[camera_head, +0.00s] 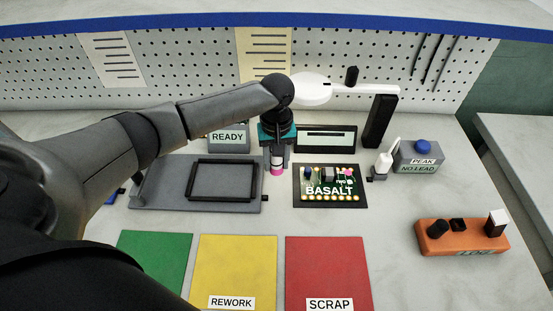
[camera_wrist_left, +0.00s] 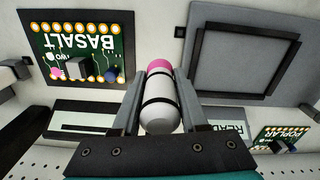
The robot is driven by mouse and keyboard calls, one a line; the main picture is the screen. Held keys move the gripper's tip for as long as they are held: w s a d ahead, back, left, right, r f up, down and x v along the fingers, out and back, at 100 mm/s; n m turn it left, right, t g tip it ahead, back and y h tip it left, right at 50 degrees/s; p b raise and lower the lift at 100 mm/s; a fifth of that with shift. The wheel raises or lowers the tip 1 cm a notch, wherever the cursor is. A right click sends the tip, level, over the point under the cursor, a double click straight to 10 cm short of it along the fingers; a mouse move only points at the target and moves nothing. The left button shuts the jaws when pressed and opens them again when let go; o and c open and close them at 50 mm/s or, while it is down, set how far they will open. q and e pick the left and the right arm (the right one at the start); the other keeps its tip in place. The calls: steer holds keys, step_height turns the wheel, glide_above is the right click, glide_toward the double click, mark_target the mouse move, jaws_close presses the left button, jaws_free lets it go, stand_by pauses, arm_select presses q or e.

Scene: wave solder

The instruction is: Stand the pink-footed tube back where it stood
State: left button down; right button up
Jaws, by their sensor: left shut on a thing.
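My left gripper (camera_head: 277,160) is shut on the white pink-footed tube (camera_head: 277,169), between the grey tray and the BASALT board. In the left wrist view the tube (camera_wrist_left: 160,115) lies between the two fingers with dark bands around it and its pink end pointing away from the palm. In the head view the pink foot is at the bottom and the tube looks roughly upright. I cannot tell whether the foot touches the table. The gripper body hides the tube's upper part. My right gripper is not in view.
The grey tray (camera_head: 172,195) with a black frame (camera_head: 220,163) is to the left. The BASALT board (camera_head: 330,172) is to the right. Green, yellow (camera_head: 237,265) and red (camera_head: 328,265) mats lie in front.

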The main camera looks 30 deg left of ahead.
mark_target(276, 186)
arm_select(q)
steer(key=shift+r+p, duration=0.15)
steer(key=shift+p, duration=0.2)
steer(key=shift+f, duration=0.3)
steer(key=shift+f+b, duration=0.95)
steer(key=shift+f, duration=1.9)
steer(key=shift+f, duration=0.45)
steer(key=shift+c, duration=1.8)
jaws_free()
step_height(276, 186, up, 15)
steer(key=p, duration=0.3)
steer(key=shift+r, duration=0.15)
